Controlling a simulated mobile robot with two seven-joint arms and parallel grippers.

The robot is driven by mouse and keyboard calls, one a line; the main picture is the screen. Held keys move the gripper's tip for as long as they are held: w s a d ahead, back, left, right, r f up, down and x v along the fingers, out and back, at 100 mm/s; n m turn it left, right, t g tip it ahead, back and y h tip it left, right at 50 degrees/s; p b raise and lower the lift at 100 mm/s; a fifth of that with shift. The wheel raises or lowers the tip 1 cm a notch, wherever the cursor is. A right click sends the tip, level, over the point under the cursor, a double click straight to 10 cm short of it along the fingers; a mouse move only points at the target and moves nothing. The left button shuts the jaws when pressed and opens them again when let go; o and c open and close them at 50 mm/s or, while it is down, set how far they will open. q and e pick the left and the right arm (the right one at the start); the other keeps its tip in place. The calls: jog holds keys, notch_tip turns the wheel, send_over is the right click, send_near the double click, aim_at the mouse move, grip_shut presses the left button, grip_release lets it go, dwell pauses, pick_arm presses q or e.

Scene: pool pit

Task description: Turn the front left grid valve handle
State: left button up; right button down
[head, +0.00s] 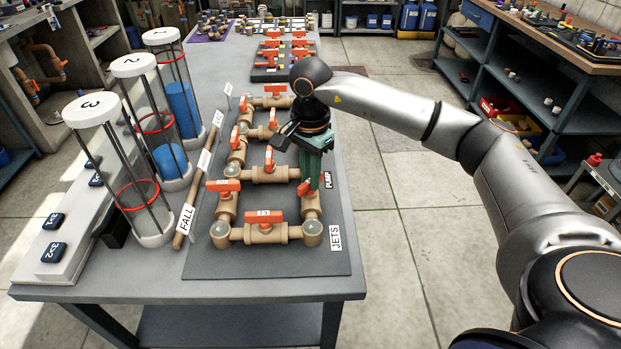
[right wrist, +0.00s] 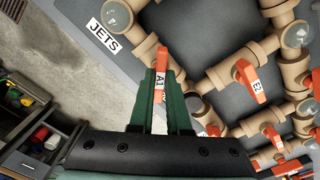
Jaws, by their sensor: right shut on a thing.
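The valve grid of tan pipes with orange handles stands on a dark mat (head: 200,262) on the table. An orange handle tagged A1 (right wrist: 160,78) is between the green fingers of my right gripper (right wrist: 163,92), which is shut on it. In the head view this handle (head: 304,188) is on the right pipe run near the front, partly hidden by the gripper (head: 312,172). Another orange handle (head: 223,185) is on the left run near the front, apart from the gripper. The front pipe carries a tagged handle (head: 264,217). My left gripper is not in view.
Clear cylinders, two with blue inside (head: 170,160), stand left of the grid. A brown rod (head: 200,186) with white signs lies between. JETS (head: 336,237) and PUMP (head: 327,180) signs flank the right side. Neighbouring pipes and handles (right wrist: 256,85) are close to the gripper. Open floor is right.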

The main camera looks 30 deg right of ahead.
jog(key=n+b, duration=0.1)
jog(key=n, duration=0.3)
jog(key=shift+n, duration=0.3)
jog(key=n, duration=0.4)
jog(key=shift+b, duration=0.4)
jog(key=c, duration=0.9)
grip_release()
jog(key=shift+r, duration=0.1)
notch_tip(320, 180, up, 12)
jog(key=shift+r+p, duration=0.2)
jog(key=shift+p, duration=0.15)
